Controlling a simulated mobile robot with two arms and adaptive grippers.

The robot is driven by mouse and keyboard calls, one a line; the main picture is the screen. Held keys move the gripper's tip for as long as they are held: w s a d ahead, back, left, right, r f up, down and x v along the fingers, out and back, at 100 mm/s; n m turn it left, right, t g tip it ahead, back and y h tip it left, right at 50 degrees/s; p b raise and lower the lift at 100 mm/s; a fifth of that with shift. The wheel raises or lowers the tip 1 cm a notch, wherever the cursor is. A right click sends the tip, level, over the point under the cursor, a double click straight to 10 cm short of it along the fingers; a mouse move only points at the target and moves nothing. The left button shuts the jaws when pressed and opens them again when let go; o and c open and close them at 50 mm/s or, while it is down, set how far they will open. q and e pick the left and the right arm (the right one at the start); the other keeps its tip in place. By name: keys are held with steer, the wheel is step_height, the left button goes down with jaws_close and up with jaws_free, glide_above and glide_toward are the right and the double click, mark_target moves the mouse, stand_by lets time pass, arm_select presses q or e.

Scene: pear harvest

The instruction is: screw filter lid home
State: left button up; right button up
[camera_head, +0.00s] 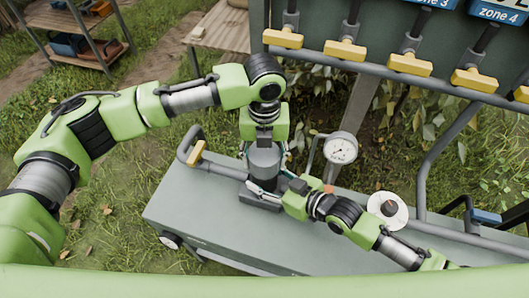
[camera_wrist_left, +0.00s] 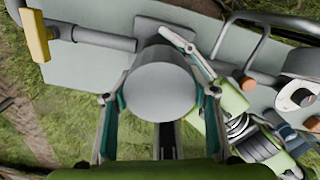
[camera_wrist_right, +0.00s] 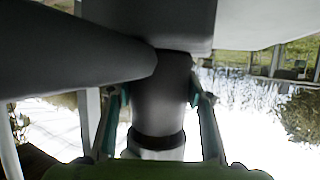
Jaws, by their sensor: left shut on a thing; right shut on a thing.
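The grey round filter lid (camera_wrist_left: 160,85) fills the middle of the left wrist view, seen from above. In the head view the grey filter (camera_head: 264,160) stands upright on the cart, below my left gripper (camera_head: 266,148). My left gripper points down and is shut on the lid, with one finger on each side. My right gripper (camera_head: 262,186) comes in low from the right and is shut on the filter body (camera_wrist_right: 160,95), a dark cylinder between its fingers in the right wrist view. The joint between lid and body is hidden, so I cannot tell how the lid is seated.
The filter is on a grey cart top (camera_head: 190,215) with a pipe (camera_head: 225,170) and yellow handle (camera_head: 196,152) at left. A pressure gauge (camera_head: 341,149) and a white disc-shaped part (camera_head: 387,211) stand to the right. Yellow-handled valves (camera_head: 345,50) hang behind. The front-left cart top is clear.

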stand_by(0.5)
arm_select(q)
steer(key=shift+f, duration=0.85)
steer(key=shift+f, duration=0.55)
steer(key=m, duration=1.2)
steer(key=shift+d+r, duration=0.1)
steer(key=shift+m, duration=0.9)
steer(key=o, duration=1.1)
